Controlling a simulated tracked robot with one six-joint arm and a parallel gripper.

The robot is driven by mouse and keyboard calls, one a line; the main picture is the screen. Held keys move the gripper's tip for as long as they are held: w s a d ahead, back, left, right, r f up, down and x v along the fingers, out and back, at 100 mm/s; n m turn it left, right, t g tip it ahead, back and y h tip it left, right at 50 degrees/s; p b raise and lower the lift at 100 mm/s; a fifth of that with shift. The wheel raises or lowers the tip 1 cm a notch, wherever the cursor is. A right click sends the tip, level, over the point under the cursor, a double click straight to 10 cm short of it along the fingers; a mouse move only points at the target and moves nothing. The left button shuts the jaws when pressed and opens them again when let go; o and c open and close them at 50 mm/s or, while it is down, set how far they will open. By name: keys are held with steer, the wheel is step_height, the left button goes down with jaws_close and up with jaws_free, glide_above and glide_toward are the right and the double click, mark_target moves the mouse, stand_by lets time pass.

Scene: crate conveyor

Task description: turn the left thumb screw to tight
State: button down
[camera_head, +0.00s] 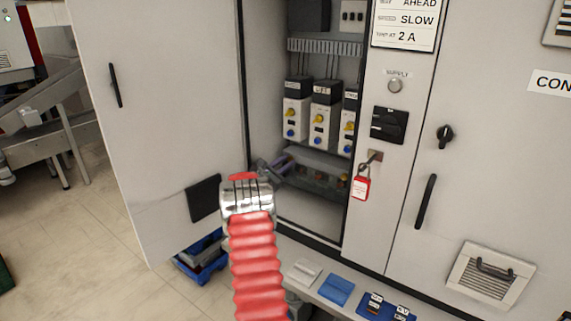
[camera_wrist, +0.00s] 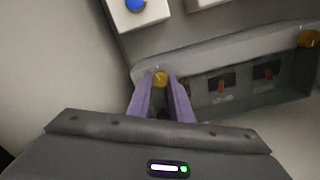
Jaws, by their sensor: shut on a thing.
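The left thumb screw (camera_wrist: 160,77) is a small yellow-orange knob at the left end of a grey, see-through cover (camera_wrist: 225,98) in the wrist view. My gripper (camera_wrist: 158,85) has its two purple fingers closed on this screw, one on each side. In the head view my gripper (camera_head: 281,164) reaches into the open cabinet at the cover's left end, and the screw is hidden there. How far the screw is turned cannot be told. A second thumb screw (camera_wrist: 307,38) sits at the cover's right end, apart from my gripper.
Above the cover stand several white breaker units (camera_head: 320,125) with yellow and blue knobs. The open cabinet door (camera_head: 160,110) is at the left. A red padlock tag (camera_head: 361,187) hangs on the right. A shelf (camera_head: 308,291) with blue and white items lies below.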

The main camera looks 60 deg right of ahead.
steer(key=shift+m, duration=1.5)
steer(key=c, duration=1.6)
jaws_free()
steer(key=shift+a, duration=0.1)
steer(key=a, duration=0.4)
steer(key=w+a, duration=0.1)
steer(key=a, duration=0.4)
steer(key=w+a, duration=0.1)
steer(key=a, duration=0.3)
steer(key=shift+w+a, duration=0.1)
steer(key=shift+a, duration=0.15)
steer(key=shift+f, duration=0.15)
